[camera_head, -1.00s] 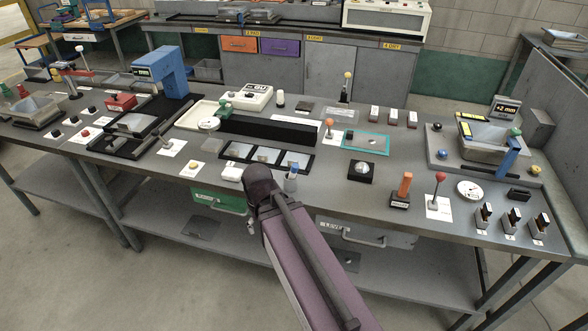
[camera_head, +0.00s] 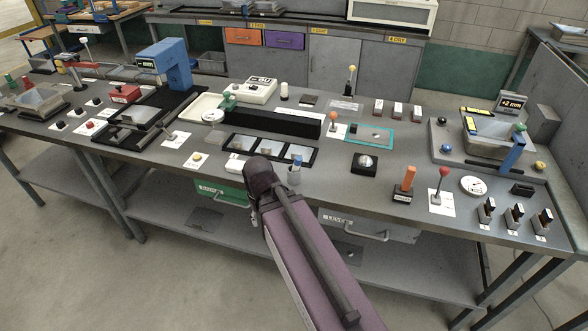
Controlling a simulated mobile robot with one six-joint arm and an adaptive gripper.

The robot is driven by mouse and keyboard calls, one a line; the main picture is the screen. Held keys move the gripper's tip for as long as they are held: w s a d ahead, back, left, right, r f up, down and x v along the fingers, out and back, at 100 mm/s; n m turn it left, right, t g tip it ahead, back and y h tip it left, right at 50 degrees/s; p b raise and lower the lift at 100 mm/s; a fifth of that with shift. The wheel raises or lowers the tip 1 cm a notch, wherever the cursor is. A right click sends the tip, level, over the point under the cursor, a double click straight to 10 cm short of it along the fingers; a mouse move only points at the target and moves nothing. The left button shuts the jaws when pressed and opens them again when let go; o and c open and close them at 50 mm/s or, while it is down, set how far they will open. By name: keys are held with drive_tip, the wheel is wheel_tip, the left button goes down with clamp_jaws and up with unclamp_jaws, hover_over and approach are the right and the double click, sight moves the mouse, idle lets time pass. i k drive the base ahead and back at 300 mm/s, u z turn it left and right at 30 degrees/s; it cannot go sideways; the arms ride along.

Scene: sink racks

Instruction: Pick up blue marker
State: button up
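A small upright pale cylinder with a blue top (camera_head: 296,164) stands at the bench's front edge, just right of my dark arm joint. It looks like the blue marker, but it is too small to be sure. My purple arm link reaches up from the bottom of the view to that joint, which lies to the left of the cylinder in the picture. My gripper's fingers cannot be made out; they are hidden behind the arm or out of view.
The grey bench (camera_head: 330,188) is crowded. A black tray with pale panels (camera_head: 270,149) lies behind the cylinder. A green drawer (camera_head: 222,192) hangs below the front edge.

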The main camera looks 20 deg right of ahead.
sight(299, 159)
drive_tip(key=u, duration=0.55)
drive_tip(key=k, duration=1.1)
drive_tip(key=z, duration=0.65)
drive_tip(key=i, duration=1)
drive_tip(key=z, duration=0.05)
